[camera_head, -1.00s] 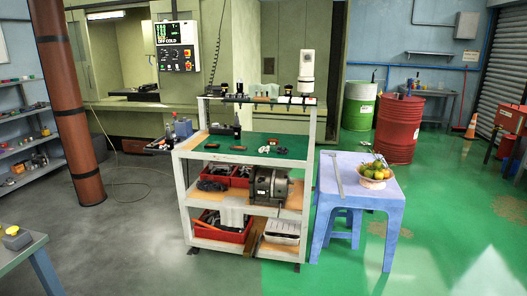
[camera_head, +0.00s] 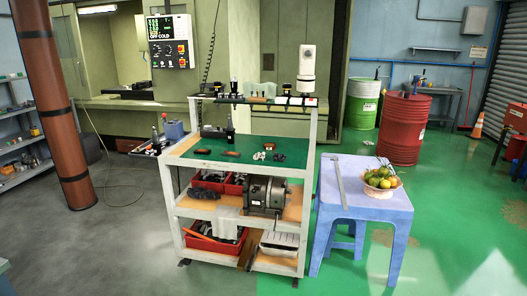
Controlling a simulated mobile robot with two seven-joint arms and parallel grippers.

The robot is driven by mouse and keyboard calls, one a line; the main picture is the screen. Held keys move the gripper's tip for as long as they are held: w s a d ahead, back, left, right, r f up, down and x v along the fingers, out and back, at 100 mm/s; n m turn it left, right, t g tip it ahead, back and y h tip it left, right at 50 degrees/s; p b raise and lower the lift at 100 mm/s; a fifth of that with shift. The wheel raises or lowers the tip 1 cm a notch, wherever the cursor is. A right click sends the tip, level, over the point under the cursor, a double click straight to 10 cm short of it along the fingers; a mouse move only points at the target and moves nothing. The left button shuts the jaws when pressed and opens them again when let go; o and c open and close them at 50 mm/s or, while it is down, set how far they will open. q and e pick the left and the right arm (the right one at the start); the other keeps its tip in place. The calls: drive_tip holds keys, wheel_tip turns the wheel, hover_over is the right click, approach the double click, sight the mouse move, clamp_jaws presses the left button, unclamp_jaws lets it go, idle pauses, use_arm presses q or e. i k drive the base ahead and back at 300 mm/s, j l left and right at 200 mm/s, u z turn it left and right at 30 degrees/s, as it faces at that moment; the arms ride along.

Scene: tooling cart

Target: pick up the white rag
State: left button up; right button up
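A white rag (camera_head: 228,221) appears to hang over the front edge of the middle shelf of the white tooling cart (camera_head: 239,163). It drapes down toward the red bin on the bottom shelf. It is small in the picture, so its folds and exact extent are hard to tell. Neither of my grippers is in view.
A grey motor-like machine (camera_head: 266,194) stands right of the rag on the same shelf. A red bin (camera_head: 213,244) sits below. A lavender table (camera_head: 349,193) with a fruit bowl (camera_head: 379,183) stands right of the cart. The floor in front of the cart is clear.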

sight(258, 156)
drive_tip(key=i+l, duration=0.15)
drive_tip(key=i, duration=0.5)
drive_tip(key=i+l, duration=0.2)
drive_tip(key=i, duration=0.45)
